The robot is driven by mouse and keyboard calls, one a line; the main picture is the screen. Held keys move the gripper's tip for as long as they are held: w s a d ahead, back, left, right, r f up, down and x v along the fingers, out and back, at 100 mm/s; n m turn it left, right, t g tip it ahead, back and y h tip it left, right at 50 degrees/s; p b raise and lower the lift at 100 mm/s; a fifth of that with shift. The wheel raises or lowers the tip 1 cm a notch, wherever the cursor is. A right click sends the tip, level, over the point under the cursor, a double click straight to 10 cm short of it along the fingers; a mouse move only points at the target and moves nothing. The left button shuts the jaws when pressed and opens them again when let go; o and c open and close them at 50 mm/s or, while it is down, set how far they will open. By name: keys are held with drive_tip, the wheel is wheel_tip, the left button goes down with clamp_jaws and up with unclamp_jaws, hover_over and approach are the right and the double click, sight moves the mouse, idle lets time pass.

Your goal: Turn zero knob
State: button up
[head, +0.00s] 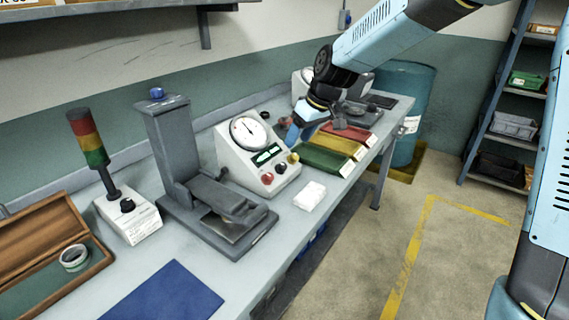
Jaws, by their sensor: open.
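A white gauge box (232,160) with a round dial (248,131) and a small green display (267,154) stands mid-bench. Its front carries a red knob (267,178), a dark knob (280,168) and a yellow knob (293,157). I see no readable label, so I cannot tell which is the zero knob. My gripper (292,136) points down at the box's right side, a little above the yellow knob in the picture. It looks apart from the knobs, but its distance is unclear. It is open and appears empty; its fingers are small and partly hidden.
Left of the box stand a grey stand (168,140) with a blue top knob, and a signal light (91,140). Red, yellow and green trays (318,158) lie right, close to my gripper. A white block (310,195) lies in front. A second dial unit (300,82) stands behind.

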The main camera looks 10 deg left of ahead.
sight(284, 165)
drive_tip(key=x, duration=1.1)
drive_tip(key=shift+f, duration=0.1)
